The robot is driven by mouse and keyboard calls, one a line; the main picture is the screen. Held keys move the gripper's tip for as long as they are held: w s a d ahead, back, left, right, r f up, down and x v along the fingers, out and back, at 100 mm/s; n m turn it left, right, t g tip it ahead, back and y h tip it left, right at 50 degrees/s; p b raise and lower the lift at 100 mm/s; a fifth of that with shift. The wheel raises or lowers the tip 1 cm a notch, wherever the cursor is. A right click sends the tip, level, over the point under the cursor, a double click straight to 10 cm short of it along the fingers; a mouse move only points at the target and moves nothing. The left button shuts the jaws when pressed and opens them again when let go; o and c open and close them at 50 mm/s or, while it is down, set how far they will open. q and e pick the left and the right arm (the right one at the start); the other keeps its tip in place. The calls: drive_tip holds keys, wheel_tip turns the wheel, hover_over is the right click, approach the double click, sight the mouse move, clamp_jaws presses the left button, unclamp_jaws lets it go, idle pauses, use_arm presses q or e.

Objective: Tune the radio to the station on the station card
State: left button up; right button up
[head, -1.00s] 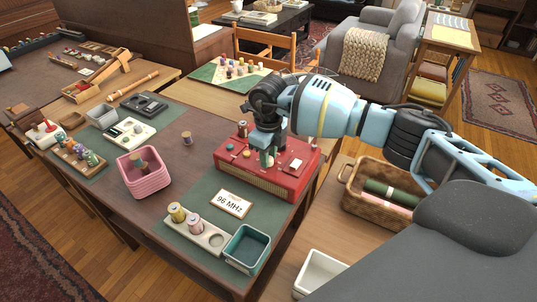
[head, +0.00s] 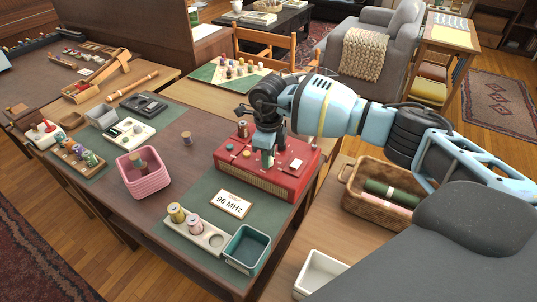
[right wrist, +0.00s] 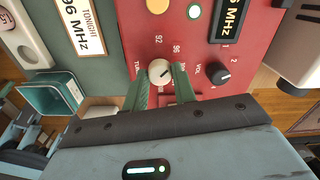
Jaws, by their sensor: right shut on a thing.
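The red radio (head: 262,185) stands on the table's green mat, and my right gripper (head: 268,160) reaches down onto its top. In the right wrist view the two green fingers (right wrist: 160,82) are shut around the white tuning knob (right wrist: 159,70). Numbers 92 and 96 are printed beside this knob, and a third number is partly hidden by a finger. The radio's dark display (right wrist: 231,18) reads 96 MHz. The station card (head: 231,204) lies in front of the radio and reads 96 MHz; it also shows in the right wrist view (right wrist: 80,24). My left gripper is not in view.
A black volume knob (right wrist: 217,73) sits right of the tuning knob. A teal tray (head: 247,250) and a spool holder (head: 212,240) stand in front of the card. A pink basket (head: 146,180) is to the left, a wicker basket (head: 350,208) to the right.

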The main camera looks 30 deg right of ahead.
drive_tip(key=o, duration=0.7)
drive_tip(key=shift+o, duration=1.4)
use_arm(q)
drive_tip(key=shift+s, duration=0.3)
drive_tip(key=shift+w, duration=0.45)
use_arm(e)
drive_tip(key=shift+r, duration=3.85)
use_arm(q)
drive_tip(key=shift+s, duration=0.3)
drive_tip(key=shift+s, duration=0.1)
